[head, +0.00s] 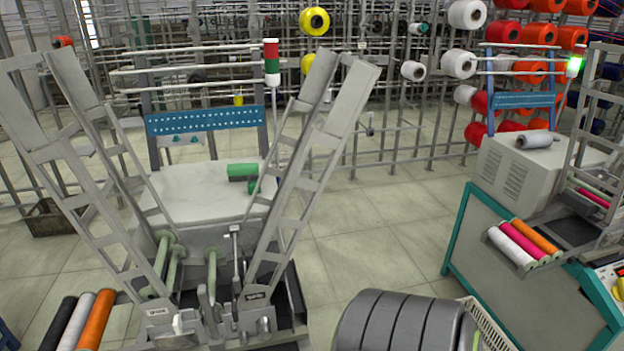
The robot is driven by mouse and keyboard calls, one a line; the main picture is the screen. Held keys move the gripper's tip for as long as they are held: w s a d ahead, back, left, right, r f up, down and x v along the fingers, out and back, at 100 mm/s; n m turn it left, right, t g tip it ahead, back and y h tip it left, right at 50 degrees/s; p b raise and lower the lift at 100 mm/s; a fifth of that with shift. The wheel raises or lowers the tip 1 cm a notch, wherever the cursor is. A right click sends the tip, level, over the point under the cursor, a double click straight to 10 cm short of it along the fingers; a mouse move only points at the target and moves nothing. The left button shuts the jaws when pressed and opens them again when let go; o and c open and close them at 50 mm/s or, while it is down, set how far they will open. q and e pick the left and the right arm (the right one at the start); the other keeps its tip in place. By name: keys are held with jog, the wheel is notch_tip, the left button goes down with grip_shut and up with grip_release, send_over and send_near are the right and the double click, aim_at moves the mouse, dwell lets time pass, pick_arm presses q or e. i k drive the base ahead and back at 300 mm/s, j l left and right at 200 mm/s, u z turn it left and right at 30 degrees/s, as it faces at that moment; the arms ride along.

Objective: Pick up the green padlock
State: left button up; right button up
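I cannot make out a green padlock for certain. A green block-like thing (242,170) lies on the white top of the winding machine (195,195), left of centre. Another small green piece (264,187) is beside it, partly hidden behind a slanted grey frame arm. Both are too small to tell their exact shape. Neither of my grippers shows in the head view.
Slanted grey frame arms (330,120) rise in front of the machine top. A grey ribbed rounded thing (400,322) fills the bottom centre, beside a pale basket (489,326). A teal-edged machine (520,260) holding coloured bobbins stands right. Tiled floor (385,225) between is clear.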

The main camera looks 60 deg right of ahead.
aim_at(251, 185)
jog(key=z, duration=1.75)
jog(key=i+l+u, duration=0.1)
jog(key=l+u, duration=0.2)
jog(key=l, duration=0.35)
jog(key=l+u, duration=0.3)
jog(key=l, duration=0.3)
jog(key=i+l+u, duration=0.4)
jog(key=l, duration=0.2)
jog(key=i+l+u, duration=0.15)
jog(key=l, duration=0.2)
jog(key=i+l+u, duration=0.2)
jog(key=l+u, duration=0.2)
jog(key=l, duration=0.25)
jog(key=l+u, duration=0.2)
jog(key=l, duration=0.2)
jog(key=i+l+u, duration=0.25)
jog(key=l+u, duration=0.2)
jog(key=l, duration=0.35)
jog(key=i+l+u, duration=0.15)
jog(key=l+u, duration=0.25)
jog(key=l, duration=0.4)
jog(key=l+u, duration=0.45)
jog(key=l, duration=0.4)
